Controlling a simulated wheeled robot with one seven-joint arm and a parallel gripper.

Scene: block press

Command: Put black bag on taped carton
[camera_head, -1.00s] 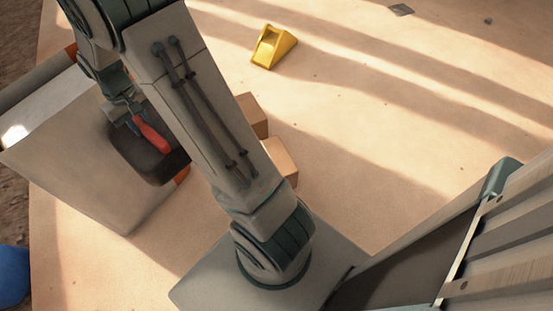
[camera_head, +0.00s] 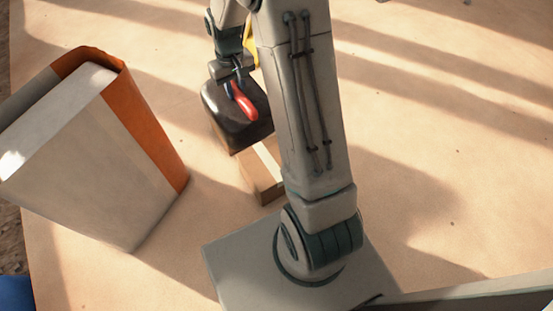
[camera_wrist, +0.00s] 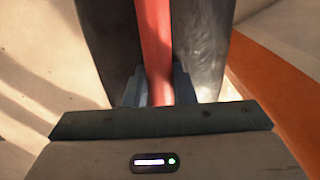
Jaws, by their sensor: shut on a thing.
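My gripper (camera_head: 235,84) is shut on the red handle of the black bag (camera_head: 227,118). In the wrist view, its two fingers (camera_wrist: 159,88) close on the red handle, with the dark bag (camera_wrist: 205,45) on either side. A brown carton with a pale tape strip (camera_head: 264,177) stands on the floor just below the bag in the picture. The bag and my arm hide part of it. I cannot tell whether the bag touches the carton or hangs above it.
A large grey and orange bin-like block (camera_head: 90,165) stands at left; its orange side (camera_wrist: 275,100) shows in the wrist view. A yellow object (camera_head: 251,48) is mostly hidden behind my arm. A blue thing (camera_head: 15,293) is at the lower left corner. The floor at right is clear.

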